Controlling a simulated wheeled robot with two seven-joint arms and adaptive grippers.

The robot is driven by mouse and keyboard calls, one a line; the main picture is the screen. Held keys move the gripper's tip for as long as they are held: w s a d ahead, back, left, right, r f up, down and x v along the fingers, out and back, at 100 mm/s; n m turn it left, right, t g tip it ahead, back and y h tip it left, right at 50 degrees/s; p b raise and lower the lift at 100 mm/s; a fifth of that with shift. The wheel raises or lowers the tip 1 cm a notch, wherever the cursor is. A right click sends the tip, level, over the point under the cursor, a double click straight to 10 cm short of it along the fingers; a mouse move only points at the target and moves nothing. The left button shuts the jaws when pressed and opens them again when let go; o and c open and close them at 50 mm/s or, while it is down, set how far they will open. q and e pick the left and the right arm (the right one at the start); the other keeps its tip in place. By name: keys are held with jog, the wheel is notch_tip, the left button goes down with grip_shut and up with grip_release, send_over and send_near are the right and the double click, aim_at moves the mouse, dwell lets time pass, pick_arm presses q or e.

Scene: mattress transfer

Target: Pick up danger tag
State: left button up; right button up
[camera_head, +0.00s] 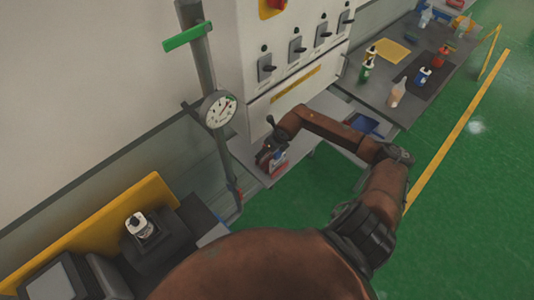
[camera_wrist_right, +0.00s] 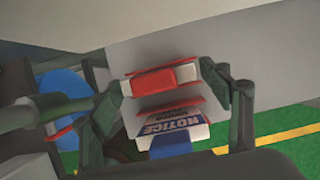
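My right gripper (camera_head: 268,152) reaches down to a small stand of tags on the shelf below the control panel. In the right wrist view its two fingers (camera_wrist_right: 165,88) are spread, one on each side of a red and white tag (camera_wrist_right: 162,80), probably the danger tag. Its lettering cannot be read, and I cannot tell whether the fingers touch it. Below it stands a white and blue NOTICE tag (camera_wrist_right: 172,124). In the head view the tags (camera_head: 277,163) are small and partly hidden by the gripper. My left gripper is not in view.
A white panel with several switches (camera_head: 297,48) stands behind the shelf (camera_head: 250,166). A pipe with a gauge (camera_head: 218,108) and green handle (camera_head: 187,36) is at left. A grey table (camera_head: 385,95) with bottles is at right. Green floor (camera_head: 450,220) lies open at right.

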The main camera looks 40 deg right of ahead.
jog(key=c, duration=0.9)
jog(key=shift+c, duration=0.3)
jog(key=shift+r, duration=0.2)
